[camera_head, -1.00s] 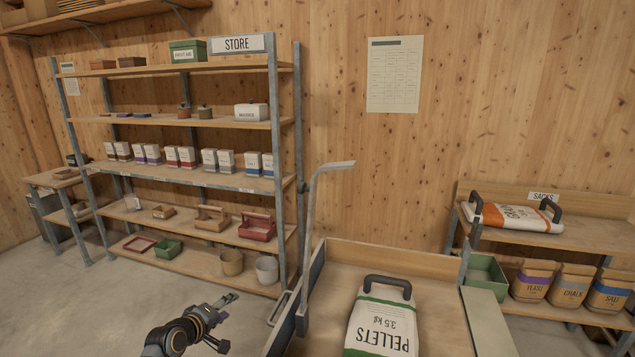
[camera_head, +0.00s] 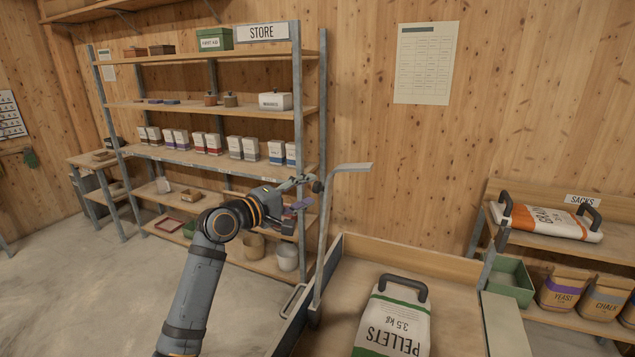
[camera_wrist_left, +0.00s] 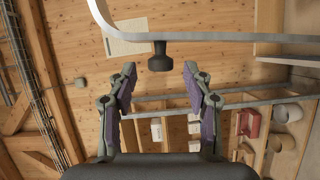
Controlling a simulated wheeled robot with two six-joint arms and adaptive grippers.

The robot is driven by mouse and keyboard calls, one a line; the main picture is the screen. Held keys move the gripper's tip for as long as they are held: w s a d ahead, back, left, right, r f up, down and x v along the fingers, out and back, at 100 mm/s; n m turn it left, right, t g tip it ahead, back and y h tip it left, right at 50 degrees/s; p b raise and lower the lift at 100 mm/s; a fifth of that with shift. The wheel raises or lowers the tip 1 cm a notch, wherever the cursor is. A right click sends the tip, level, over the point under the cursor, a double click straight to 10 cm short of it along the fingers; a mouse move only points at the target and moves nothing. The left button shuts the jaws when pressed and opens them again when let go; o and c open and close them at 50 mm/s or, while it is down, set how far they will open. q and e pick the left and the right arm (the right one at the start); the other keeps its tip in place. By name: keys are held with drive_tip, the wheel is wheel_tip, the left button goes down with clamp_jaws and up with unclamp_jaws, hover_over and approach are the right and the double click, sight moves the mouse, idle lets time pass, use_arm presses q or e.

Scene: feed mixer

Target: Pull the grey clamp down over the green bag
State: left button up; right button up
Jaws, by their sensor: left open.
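The grey clamp (camera_head: 326,240) stands upright at the left edge of the wooden bench, its top bent over to the right. A dark knob (camera_head: 317,187) sticks out on its left side. The green bag (camera_head: 393,322), white with green bands and marked PELLETS, lies on the bench below and right of the clamp arm. My left gripper (camera_head: 303,192) is open beside the knob. In the left wrist view, the knob (camera_wrist_left: 159,57) shows ahead, between the lines of the two open fingers (camera_wrist_left: 160,72); contact is not visible. My right gripper is not in view.
The wooden bench (camera_head: 425,262) has a raised back and side boards. A store shelf (camera_head: 205,104) with boxes and pots stands behind my left arm. At right, a sack shelf (camera_head: 540,247) holds an orange-striped bag and several small sacks. A green bin (camera_head: 511,283) sits beside the bench.

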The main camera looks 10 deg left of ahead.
sight(317, 187)
use_arm(q)
drive_tip(key=p+x, duration=0.1)
drive_tip(key=x, duration=0.3)
drive_tip(key=shift+w, duration=0.1)
drive_tip(key=shift+f, duration=0.1)
clamp_jaws()
